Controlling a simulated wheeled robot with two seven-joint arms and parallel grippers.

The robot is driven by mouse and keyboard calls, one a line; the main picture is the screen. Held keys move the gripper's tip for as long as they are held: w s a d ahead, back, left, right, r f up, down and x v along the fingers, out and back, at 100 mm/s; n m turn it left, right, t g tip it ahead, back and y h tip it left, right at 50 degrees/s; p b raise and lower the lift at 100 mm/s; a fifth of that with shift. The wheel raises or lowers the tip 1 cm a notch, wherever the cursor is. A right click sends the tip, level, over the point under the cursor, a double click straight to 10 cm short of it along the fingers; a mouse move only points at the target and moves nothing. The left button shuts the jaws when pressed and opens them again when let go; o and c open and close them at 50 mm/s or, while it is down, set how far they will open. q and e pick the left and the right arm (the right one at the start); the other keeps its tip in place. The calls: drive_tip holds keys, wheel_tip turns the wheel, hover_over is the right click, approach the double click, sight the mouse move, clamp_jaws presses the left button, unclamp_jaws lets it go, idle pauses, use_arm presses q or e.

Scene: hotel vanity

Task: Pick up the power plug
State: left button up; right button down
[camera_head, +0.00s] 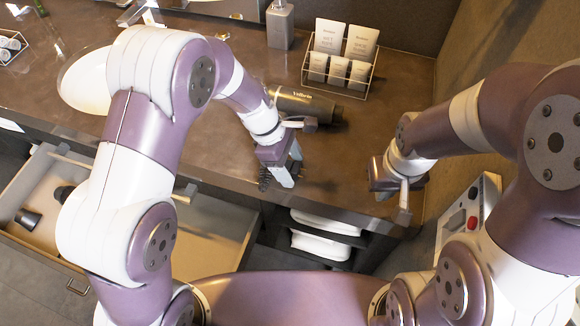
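I cannot make out the power plug with certainty. A dark hair dryer (308,104) lies on the brown counter (335,150), partly behind my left wrist. My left gripper (281,174) points down at the counter's front edge, in front of the hair dryer. Its fingers overlap in this view, and any small thing between them is hidden. My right gripper (389,188) is lower right, over the counter's right front corner. Its fingers are seen from above and behind, and I cannot tell their gap.
A wire rack (369,84) of white tubes and a grey dispenser (280,25) stand at the back. A white basin (82,84) is left. An open drawer (52,176) holds a dark nozzle-like piece (28,219). A white panel with a red button (472,222) is right. Folded towels (320,245) lie below.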

use_arm(q)
drive_tip(key=shift+a, duration=0.1)
drive_tip(key=c, duration=1)
drive_tip(key=shift+c, duration=0.8)
drive_tip(key=shift+r, duration=0.15)
